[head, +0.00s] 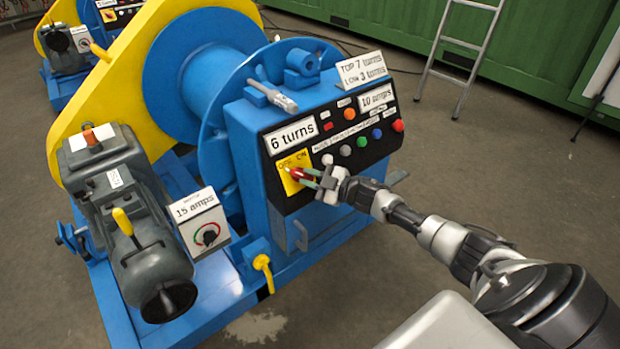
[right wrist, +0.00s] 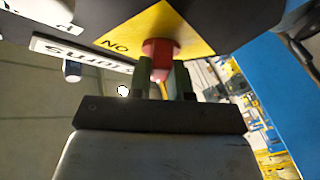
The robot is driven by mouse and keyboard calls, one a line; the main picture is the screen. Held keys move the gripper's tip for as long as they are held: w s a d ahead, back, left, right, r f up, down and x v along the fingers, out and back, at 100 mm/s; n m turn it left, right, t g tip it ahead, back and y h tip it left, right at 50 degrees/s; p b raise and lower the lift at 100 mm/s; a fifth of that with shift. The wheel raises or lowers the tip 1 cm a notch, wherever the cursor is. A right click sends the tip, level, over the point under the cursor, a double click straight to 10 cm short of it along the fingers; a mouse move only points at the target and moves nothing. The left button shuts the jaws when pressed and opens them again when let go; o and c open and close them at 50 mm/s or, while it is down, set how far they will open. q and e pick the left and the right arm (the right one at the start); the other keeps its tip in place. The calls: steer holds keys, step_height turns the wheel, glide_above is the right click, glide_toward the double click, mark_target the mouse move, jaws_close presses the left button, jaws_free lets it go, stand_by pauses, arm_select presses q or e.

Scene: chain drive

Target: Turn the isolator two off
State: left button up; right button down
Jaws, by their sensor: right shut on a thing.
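The isolator is a red rotary knob (head: 298,173) on a yellow plate (head: 292,160) marked OFF and ON, at the lower left of the black panel on the blue machine. My right gripper (head: 310,178) reaches it from the right and is shut on the knob. In the right wrist view the red knob (right wrist: 160,47) sits between the two dark green fingertips, against the yellow plate (right wrist: 190,35) with ON readable. The knob's pointing direction is hard to tell behind the fingers. My left gripper is not in view.
Coloured buttons (head: 361,142) and a "6 turns" label (head: 291,136) sit close by on the panel. A grey motor (head: 130,230) and a "15 amps" box (head: 203,226) stand at left.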

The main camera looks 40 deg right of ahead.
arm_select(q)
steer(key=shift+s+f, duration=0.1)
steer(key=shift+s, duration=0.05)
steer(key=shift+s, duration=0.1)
arm_select(e)
steer(key=c, duration=1)
jaws_free()
steer(key=shift+c, duration=0.2)
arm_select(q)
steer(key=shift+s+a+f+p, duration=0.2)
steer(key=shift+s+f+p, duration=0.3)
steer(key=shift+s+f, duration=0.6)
arm_select(e)
steer(key=v, duration=1)
steer(key=shift+s+d, duration=0.15)
steer(key=shift+s, duration=0.2)
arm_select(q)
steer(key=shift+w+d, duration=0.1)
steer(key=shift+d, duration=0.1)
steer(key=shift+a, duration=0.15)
